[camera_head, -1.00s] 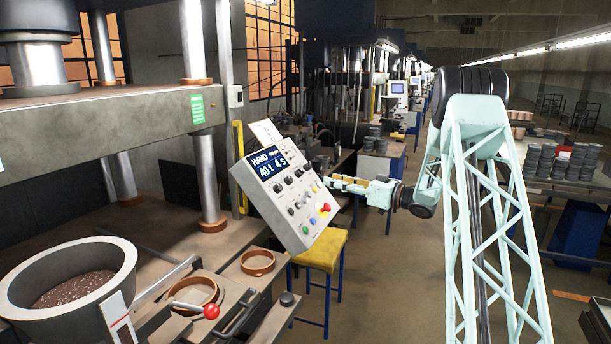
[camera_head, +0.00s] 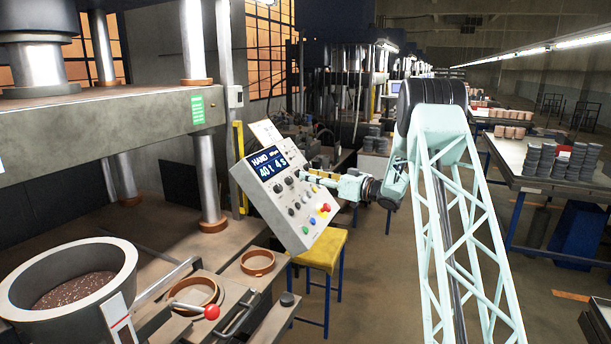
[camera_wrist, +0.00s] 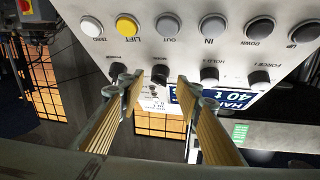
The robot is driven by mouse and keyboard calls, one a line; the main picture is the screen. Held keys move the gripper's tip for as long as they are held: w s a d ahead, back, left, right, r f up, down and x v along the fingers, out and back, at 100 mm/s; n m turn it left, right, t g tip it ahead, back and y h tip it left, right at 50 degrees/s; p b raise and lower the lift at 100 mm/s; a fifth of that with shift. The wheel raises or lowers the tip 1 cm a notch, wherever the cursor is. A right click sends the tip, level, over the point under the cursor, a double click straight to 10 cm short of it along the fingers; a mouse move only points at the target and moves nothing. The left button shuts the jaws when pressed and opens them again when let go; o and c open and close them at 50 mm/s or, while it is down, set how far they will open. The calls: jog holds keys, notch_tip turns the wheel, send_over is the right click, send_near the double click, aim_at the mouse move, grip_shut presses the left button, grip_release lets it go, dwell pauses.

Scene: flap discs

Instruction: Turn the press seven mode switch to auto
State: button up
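The tilted grey control panel (camera_head: 262,205) stands at centre in the head view. Its display (camera_head: 268,163) reads HAND, 40 t, 4 s. My gripper (camera_head: 308,176) reaches in from the right, close to the panel's face. In the wrist view, my gripper (camera_wrist: 160,83) is open, with yellow-padded fingers on either side of a black knob (camera_wrist: 160,74). A gap shows between the knob and each finger. Small marks (camera_wrist: 154,98) show by this knob, too small to read surely. Another black knob (camera_wrist: 209,75) sits beside it, labelled HOLD S.
Other knobs and a row of buttons, including yellow LIFT (camera_wrist: 128,26), surround the fingers. A red-knobbed lever (camera_head: 211,312), brown rings (camera_head: 258,262) and a grey bowl (camera_head: 120,270) lie below left.

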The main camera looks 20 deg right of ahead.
jog(key=shift+x, duration=1.3)
jog(key=c, duration=0.8)
jog(key=shift+c, duration=0.2)
jog(key=shift+s+a+r+m+h, duration=0.1)
jog(key=shift+m+h, duration=0.2)
jog(key=shift+m, duration=0.2)
jog(key=m+h, duration=0.1)
jog(key=m+h+p, duration=0.1)
jog(key=m, duration=0.1)
jog(key=m+h+p, duration=0.1)
jog(key=m+h, duration=0.1)
jog(key=shift+s+a+r+t, duration=0.1)
jog(key=shift+a+r+t, duration=0.1)
jog(key=shift+a+t, duration=0.15)
jog(key=shift+a+r+m+g+h+p, duration=0.1)
jog(key=shift+m+g+h+p, duration=0.15)
jog(key=shift+m+h+p, duration=0.75)
jog(key=shift+m+g+h+p, duration=0.15)
jog(key=shift+m+h, duration=0.35)
jog(key=shift+m, duration=1.1)
